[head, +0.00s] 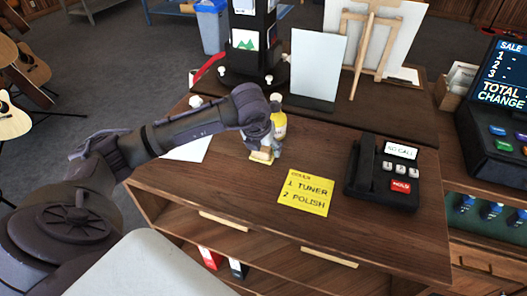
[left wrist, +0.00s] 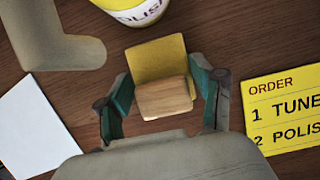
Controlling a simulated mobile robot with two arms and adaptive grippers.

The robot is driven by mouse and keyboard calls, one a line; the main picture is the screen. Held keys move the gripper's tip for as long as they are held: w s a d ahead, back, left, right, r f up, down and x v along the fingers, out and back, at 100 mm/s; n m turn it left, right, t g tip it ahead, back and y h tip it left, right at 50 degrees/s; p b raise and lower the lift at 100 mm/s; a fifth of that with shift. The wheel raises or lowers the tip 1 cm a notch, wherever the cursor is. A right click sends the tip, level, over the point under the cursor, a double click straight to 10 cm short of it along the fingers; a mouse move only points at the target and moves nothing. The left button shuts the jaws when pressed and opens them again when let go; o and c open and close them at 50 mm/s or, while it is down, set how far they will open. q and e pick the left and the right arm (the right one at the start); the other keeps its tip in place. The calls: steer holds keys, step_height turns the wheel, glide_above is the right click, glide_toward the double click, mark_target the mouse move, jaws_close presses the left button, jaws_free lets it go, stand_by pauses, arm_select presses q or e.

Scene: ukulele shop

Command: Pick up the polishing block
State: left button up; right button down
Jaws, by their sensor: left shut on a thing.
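The polishing block (left wrist: 165,97) is a light wooden block with a yellow pad (left wrist: 156,57) showing beyond it in the left wrist view. In the head view, the block (head: 262,157) shows at the counter's left part, partly hidden by my gripper. My left gripper (left wrist: 162,88) is shut on the wooden block, with a teal-lined finger on each side. In the head view, the left gripper (head: 264,148) points down at the counter. I cannot tell whether the block touches the counter. My right gripper is not in view.
A yellow polish bottle (head: 279,122) stands just behind the gripper. A yellow order note (head: 306,195) lies to the right, beside a black phone (head: 384,170). White paper (head: 188,147) lies left. A blank upright board (head: 316,65) and a black display stand are behind.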

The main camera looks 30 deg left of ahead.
arm_select(q)
steer(key=c, duration=0.3)
steer(key=shift+c, duration=0.2)
steer(key=shift+r, duration=0.15)
steer(key=shift+r+b, duration=0.35)
steer(key=shift+b, duration=0.05)
steer(key=r, duration=0.1)
steer(key=d+r+b, duration=0.1)
steer(key=r+b, duration=0.1)
steer(key=shift+s+d+r, duration=0.1)
steer(key=shift+d+r, duration=0.2)
steer(key=s+d+r+b, duration=0.2)
steer(key=d+r, duration=0.4)
steer(key=d, duration=0.4)
steer(key=shift+s+r+b, duration=0.15)
steer(key=shift+r+b, duration=0.1)
steer(key=shift+b, duration=0.05)
